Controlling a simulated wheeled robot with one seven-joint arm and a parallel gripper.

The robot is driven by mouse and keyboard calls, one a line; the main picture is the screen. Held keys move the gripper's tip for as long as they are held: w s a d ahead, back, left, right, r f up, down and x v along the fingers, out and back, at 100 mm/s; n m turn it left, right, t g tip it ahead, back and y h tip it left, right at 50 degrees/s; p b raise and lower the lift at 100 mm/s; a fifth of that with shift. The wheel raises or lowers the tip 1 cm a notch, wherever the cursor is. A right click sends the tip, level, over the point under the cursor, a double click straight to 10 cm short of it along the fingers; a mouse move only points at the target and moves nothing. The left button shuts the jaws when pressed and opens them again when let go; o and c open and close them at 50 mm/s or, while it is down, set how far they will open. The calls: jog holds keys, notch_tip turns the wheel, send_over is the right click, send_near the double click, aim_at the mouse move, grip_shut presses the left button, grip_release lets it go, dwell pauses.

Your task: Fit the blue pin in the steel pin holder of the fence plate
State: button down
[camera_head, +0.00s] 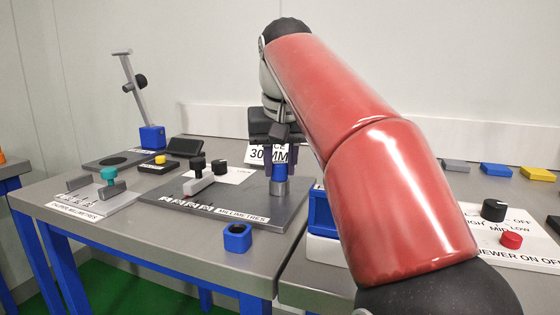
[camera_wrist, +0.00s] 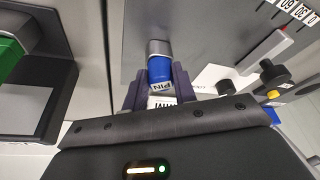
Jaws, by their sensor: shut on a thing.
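The blue pin (camera_head: 279,173) is upright between the fingers of my gripper (camera_head: 279,160), which is shut on it. In the wrist view the pin (camera_wrist: 160,70) carries a white label reading PIN, and my gripper (camera_wrist: 157,88) has a finger on either side. The steel pin holder (camera_head: 278,188) is a short grey cylinder at the right of the dark fence plate (camera_head: 236,210). In the wrist view the pin's far end meets the holder (camera_wrist: 159,47), in line with it. How deep the pin sits is hidden.
A blue square block with a hole (camera_head: 237,238) stands at the table's front edge. A black knob and slider (camera_head: 198,175) sit on the plate, left of the pin. A 30 MM sign (camera_head: 262,153) stands behind. A blue box (camera_head: 322,212) is close on the right.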

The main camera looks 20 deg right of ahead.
jog(key=c, duration=1)
grip_release()
jog(key=shift+c, duration=0.2)
jog(key=p+v, duration=0.3)
jog(key=v, duration=0.5)
